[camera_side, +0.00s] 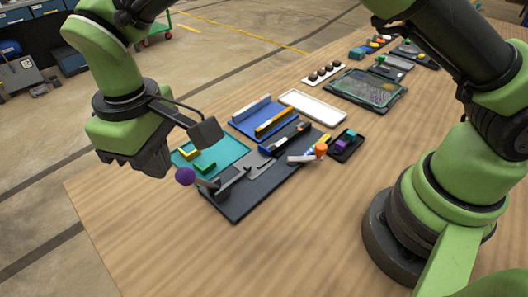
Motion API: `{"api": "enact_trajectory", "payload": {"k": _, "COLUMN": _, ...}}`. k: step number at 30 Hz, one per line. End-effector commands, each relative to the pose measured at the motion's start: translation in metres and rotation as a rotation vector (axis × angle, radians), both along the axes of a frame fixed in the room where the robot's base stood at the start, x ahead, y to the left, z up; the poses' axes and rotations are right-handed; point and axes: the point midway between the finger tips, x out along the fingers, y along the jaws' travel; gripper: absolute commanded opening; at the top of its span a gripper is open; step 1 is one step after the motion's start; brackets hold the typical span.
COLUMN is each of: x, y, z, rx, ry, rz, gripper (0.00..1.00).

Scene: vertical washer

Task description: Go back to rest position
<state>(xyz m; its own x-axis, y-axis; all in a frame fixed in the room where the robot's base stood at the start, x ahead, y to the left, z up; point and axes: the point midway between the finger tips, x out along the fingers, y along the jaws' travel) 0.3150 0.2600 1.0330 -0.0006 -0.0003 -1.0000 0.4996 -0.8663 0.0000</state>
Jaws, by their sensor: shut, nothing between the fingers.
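My gripper (150,162) hangs at the left over the near left part of the wooden table (270,245), raised above it. It is shut, and nothing shows held in it. A dark bracket on my wrist reaches right, in front of part of the teal mat (236,151). My gripper is apart from these things. The vertical washer cannot be made out.
The teal mat holds yellow and green blocks. Behind are a blue tray (246,113), a white tray (313,107) and a dark-framed clear tray (367,90). A small black tray (347,146) with coloured blocks stands right of the plate. The table's front is clear.

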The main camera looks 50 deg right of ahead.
Motion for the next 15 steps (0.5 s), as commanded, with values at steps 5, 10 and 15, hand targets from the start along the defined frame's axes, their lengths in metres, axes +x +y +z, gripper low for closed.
{"api": "enact_trajectory", "payload": {"k": 5, "x": 0.0, "y": 0.0, "z": 0.001, "rx": 0.0, "ry": 0.0, "rz": 0.0, "gripper": 0.0}}
{"api": "enact_trajectory", "payload": {"k": 10, "x": 0.001, "y": -0.002, "z": 0.005, "rx": 0.006, "ry": -0.005, "rz": -0.008, "gripper": 0.0}}
{"api": "enact_trajectory", "payload": {"k": 15, "x": 0.005, "y": -0.03, "z": 0.046, "rx": 0.059, "ry": -0.044, "rz": -0.091, "gripper": 0.0}}
